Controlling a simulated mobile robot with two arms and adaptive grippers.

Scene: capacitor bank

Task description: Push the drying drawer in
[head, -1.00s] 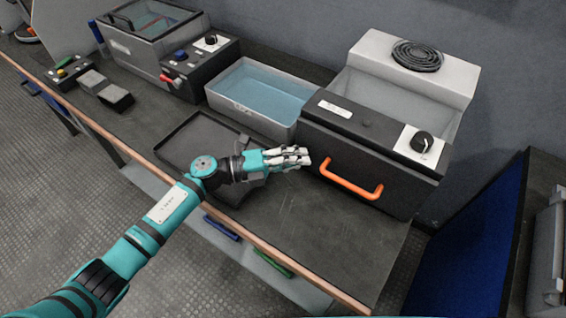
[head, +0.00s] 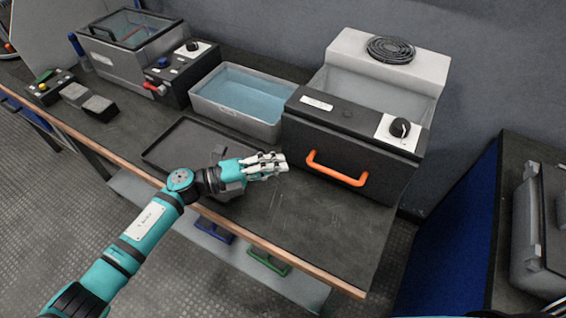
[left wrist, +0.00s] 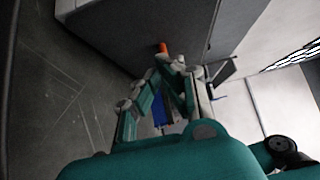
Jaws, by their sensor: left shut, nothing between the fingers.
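The drying drawer's dark front (head: 350,150) is on the right of the bench in the head view, with an orange handle (head: 336,172) across it. Its grey unit (head: 385,65) stands behind, with a light grey recess between. I cannot tell exactly how far the drawer stands out. My left gripper (head: 285,162) is shut and empty, just left of the handle and apart from it, in front of the dark face's left part. In the left wrist view, my fingers (left wrist: 172,65) point toward the orange handle (left wrist: 163,47), which is partly hidden. My right gripper is not in view.
A dark tray (head: 175,150) lies left of the gripper, and a water-filled grey basin (head: 240,100) stands behind. A control box (head: 180,80) is farther left. The bench top (head: 300,215) before the drawer is clear. A blue-sided cabinet (head: 455,235) stands right.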

